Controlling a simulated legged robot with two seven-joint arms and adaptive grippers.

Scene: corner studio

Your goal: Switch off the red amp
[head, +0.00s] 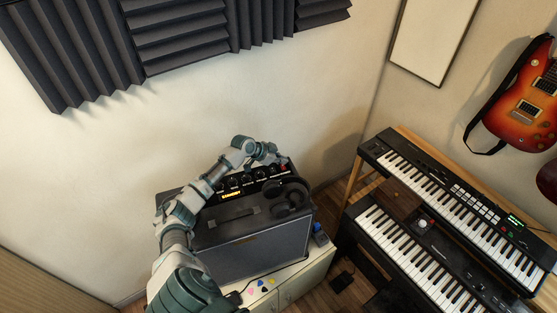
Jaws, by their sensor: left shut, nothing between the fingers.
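The amp (250,257) is a dark grey-blue box standing on a pale cabinet, left of the keyboards in the head view. I see no red casing on it. Its black control strip (247,186) runs along the back of the top, with several knobs and a lit yellow-orange label (232,194). A small red spot (284,168) shows at the strip's right end. My left arm reaches over the amp's left side. My left gripper (280,160) is shut and empty, just beside the red spot; I cannot tell whether they touch. My right gripper is out of view.
Black headphones (292,197) lie on the amp's top right. Coloured picks (262,286) and a small blue item (320,234) lie on the cabinet (311,272). Two stacked keyboards (440,190) stand right. A guitar (530,95) hangs on the wall. Foam panels line the upper wall.

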